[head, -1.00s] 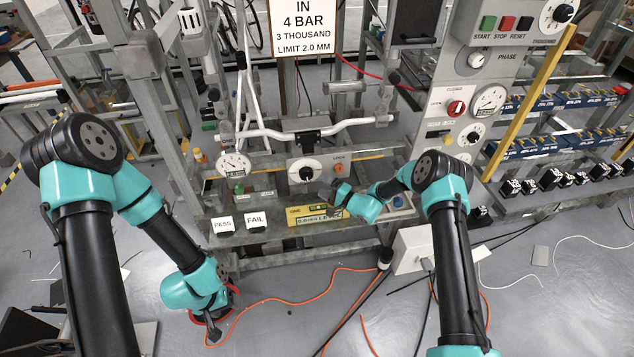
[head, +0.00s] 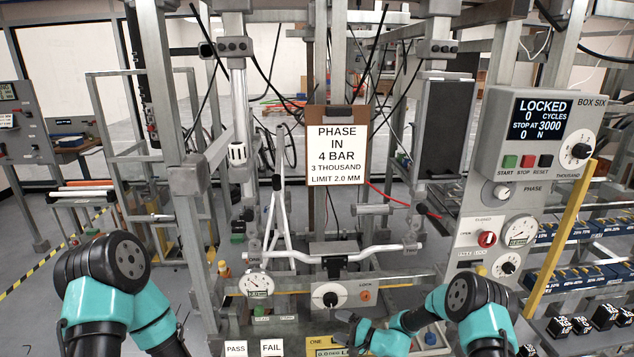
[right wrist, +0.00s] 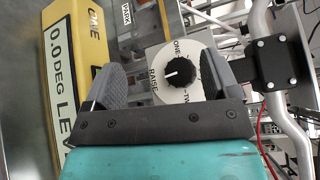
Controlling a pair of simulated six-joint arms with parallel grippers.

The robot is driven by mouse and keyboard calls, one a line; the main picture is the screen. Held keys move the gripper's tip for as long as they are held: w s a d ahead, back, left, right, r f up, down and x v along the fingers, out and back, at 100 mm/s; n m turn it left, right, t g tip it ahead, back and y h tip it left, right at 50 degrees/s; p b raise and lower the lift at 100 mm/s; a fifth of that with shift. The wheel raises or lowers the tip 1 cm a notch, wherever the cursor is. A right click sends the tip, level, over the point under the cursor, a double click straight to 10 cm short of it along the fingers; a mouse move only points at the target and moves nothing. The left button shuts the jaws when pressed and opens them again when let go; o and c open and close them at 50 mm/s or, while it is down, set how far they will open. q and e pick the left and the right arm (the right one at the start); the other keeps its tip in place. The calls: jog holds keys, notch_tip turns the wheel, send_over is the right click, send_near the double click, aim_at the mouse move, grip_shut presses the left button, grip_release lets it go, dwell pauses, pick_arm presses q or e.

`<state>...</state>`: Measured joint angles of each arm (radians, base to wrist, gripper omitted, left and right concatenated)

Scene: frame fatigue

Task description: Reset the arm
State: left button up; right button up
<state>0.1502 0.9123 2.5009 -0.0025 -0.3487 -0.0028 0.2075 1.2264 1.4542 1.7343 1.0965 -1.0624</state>
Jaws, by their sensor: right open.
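My right gripper (head: 347,322) hangs in front of the test frame, just below and right of a black knob on a white round dial (head: 330,299). In the right wrist view the gripper (right wrist: 160,80) is open and empty. The dial (right wrist: 162,84), marked RAISE, ONE and TW, shows beyond and between the fingers; I see no contact. The white handlebar-like bar (head: 385,254) sits in a dark clamp (head: 334,264) above the dial. A control box (head: 535,140) at right reads LOCKED, 0 cycles, with START, STOP and RESET (head: 546,161) buttons. My left gripper is out of view.
A yellow level (right wrist: 78,65) lies beside the gripper's left finger. PASS (head: 236,349) and FAIL (head: 271,347) cards stand at the bottom front. A yellow post (head: 560,240) rises at right. A clipboard sign (head: 337,155) hangs in the centre, and a gauge (head: 257,284) sits left of the dial.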

jog(key=s+d+f+n+g+h, duration=0.15)
jog(key=s+f+g, duration=0.25)
jog(key=s, duration=0.5)
jog(key=s+d+f+g+h, duration=0.1)
jog(key=s+f+g+h, duration=0.25)
jog(key=s, duration=0.55)
jog(key=s+d+r+n+h, duration=0.2)
jog(key=s+d+n+h, duration=0.3)
jog(key=s+d, duration=0.7)
jog(key=s+h, duration=0.1)
jog(key=s, duration=0.3)
